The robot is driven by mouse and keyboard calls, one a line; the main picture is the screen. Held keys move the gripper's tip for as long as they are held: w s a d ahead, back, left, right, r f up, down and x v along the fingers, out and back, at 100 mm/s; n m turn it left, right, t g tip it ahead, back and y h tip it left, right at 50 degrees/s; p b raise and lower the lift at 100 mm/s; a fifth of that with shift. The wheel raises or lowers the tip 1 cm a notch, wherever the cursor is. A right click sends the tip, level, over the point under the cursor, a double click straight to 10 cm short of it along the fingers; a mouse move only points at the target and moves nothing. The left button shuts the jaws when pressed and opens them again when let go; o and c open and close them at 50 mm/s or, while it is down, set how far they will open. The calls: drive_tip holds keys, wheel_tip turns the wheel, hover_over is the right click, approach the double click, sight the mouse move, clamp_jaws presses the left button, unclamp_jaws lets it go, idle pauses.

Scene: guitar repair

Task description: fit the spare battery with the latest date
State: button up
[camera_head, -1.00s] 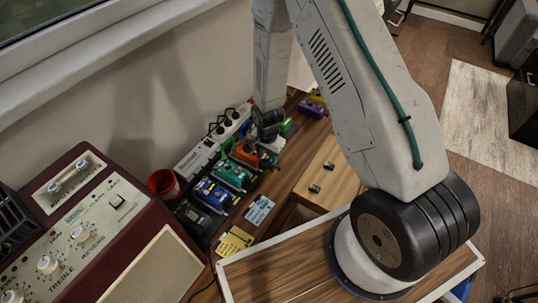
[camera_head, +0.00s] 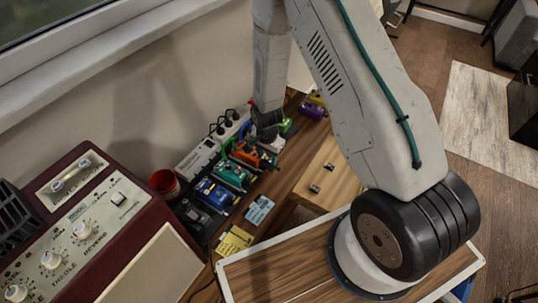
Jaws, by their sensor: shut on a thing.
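My arm comes down over the workbench (camera_head: 288,172), with its wrist above the row of pedals. My gripper (camera_head: 267,132) is at the wrist's lower end, small and dark. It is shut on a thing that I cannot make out. Around it are an orange pedal (camera_head: 243,153), a green pedal (camera_head: 233,174) and a blue pedal (camera_head: 216,193). Two small dark objects (camera_head: 314,189) sit on the light wood to the right; I cannot tell whether they are batteries or drawer knobs. No date is readable.
A yellow note (camera_head: 234,241) and a pale blue card (camera_head: 260,209) lie in front of the pedals. A power strip (camera_head: 198,157) and a red cup (camera_head: 164,183) are by the wall. A dark red amplifier (camera_head: 150,205) fills the lower left. Purple pedal (camera_head: 312,110) stands farther back.

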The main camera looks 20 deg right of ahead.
drive_tip(key=shift+s+f, duration=0.55)
drive_tip(key=shift+s, duration=0.2)
idle(0.5)
drive_tip(key=shift+r+g, duration=0.3)
idle(0.8)
drive_tip(key=shift+w, duration=0.2)
idle(1.1)
drive_tip(key=shift+w+r, duration=0.1)
drive_tip(key=shift+r, duration=0.1)
drive_tip(key=shift+w+r, duration=0.15)
drive_tip(key=shift+r, duration=0.25)
drive_tip(key=shift+w+r, duration=0.1)
drive_tip(key=shift+w, duration=0.2)
idle(0.5)
drive_tip(key=shift+r, duration=0.35)
idle(0.8)
drive_tip(key=shift+r, duration=0.35)
drive_tip(key=shift+r, duration=0.1)
